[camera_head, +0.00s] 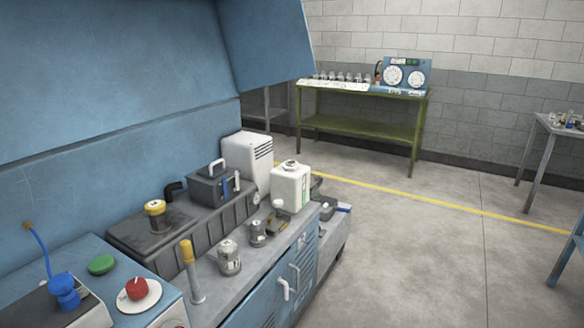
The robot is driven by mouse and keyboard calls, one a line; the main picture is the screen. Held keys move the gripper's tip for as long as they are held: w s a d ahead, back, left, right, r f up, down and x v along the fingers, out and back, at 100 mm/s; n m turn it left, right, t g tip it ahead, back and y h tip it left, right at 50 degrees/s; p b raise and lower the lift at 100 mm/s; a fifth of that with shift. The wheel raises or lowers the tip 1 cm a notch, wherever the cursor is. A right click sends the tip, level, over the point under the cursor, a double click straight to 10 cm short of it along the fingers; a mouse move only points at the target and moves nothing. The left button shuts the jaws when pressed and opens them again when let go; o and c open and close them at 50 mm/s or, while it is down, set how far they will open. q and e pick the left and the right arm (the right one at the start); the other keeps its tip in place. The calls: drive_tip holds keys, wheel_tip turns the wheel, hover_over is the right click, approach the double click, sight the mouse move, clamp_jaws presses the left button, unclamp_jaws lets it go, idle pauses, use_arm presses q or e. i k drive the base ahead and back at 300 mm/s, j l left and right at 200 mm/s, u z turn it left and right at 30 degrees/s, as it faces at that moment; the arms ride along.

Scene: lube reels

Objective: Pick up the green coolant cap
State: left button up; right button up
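The green coolant cap (101,264) is a low, round, flat-looking disc. It lies on the light blue-grey top of the unit (62,268) at the lower left. A red knob-like cap (137,286) on a white round plate stands just to its right and nearer. A blue cap-like part (64,292) with a blue hose is to its left and nearer. A white tank (291,190) with a green strip stands farther along the bench. Neither of my grippers shows in this view.
A yellow-topped fitting (155,214), an upright yellow-handled rod (190,268) and metal canisters (229,258) crowd the bench. A blue hood (130,60) overhangs it. Open floor (420,245) lies to the right. A green table (363,133) stands against the far wall.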

sight(100, 265)
drive_tip(key=i+u, duration=0.2)
drive_tip(key=u, duration=0.2)
drive_tip(key=i+l+u, duration=0.1)
drive_tip(key=i+u, duration=0.15)
drive_tip(key=u, duration=0.2)
drive_tip(key=i+l+u, duration=0.2)
drive_tip(key=u, duration=0.2)
